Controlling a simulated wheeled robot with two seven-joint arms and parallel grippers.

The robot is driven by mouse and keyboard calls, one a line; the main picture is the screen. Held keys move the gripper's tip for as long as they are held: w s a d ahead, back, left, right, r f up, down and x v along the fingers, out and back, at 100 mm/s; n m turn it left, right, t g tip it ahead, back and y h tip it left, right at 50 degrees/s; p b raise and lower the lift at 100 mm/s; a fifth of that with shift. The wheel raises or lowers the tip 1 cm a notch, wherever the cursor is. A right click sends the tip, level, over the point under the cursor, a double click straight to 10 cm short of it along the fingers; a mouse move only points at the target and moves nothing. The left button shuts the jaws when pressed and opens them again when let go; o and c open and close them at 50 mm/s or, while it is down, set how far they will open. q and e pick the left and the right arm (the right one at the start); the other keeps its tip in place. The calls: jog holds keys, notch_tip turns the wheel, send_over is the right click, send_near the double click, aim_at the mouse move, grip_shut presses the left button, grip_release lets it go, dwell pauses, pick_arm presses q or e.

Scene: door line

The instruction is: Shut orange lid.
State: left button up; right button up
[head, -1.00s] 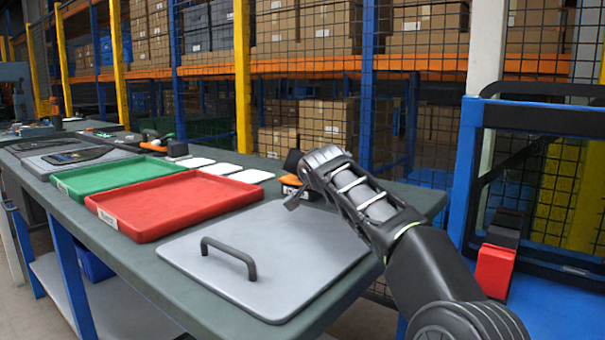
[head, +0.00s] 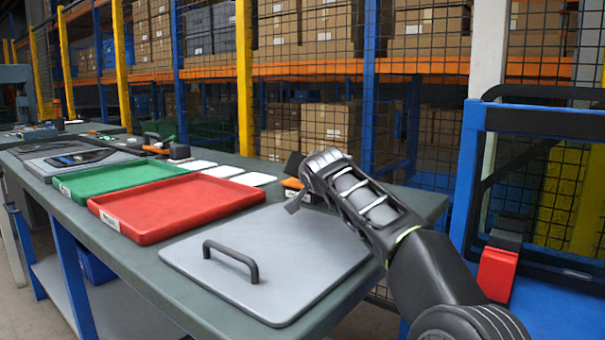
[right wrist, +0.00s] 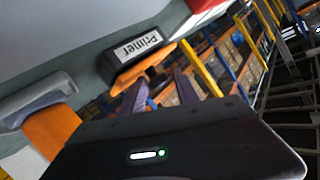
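A small black and orange box (head: 291,184) stands at the far edge of the bench, with a dark brownish flap (head: 293,163) upright above it. In the right wrist view the box (right wrist: 130,60) carries a "Primer" label and an orange edge strip. I cannot tell clearly which orange part is the lid. My right gripper (head: 298,203) is beside the box, on its near right side. In the right wrist view a grey finger (right wrist: 38,102) shows near an orange piece (right wrist: 52,130); contact is unclear. The finger gap is hidden. My left gripper is out of view.
A grey panel with a black handle (head: 232,258) lies flat on the bench (head: 150,270) in front of my right arm. A red tray (head: 180,203) and a green tray (head: 120,180) lie to the left. A blue frame (head: 470,170) stands at the right.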

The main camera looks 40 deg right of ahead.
jog(key=v, duration=0.7)
jog(key=shift+s+f+b, duration=0.1)
jog(key=shift+s+b, duration=0.05)
jog(key=shift+b, duration=0.15)
jog(key=shift+s+a, duration=0.15)
jog(key=shift+s, duration=0.05)
jog(key=shift+r, duration=0.3)
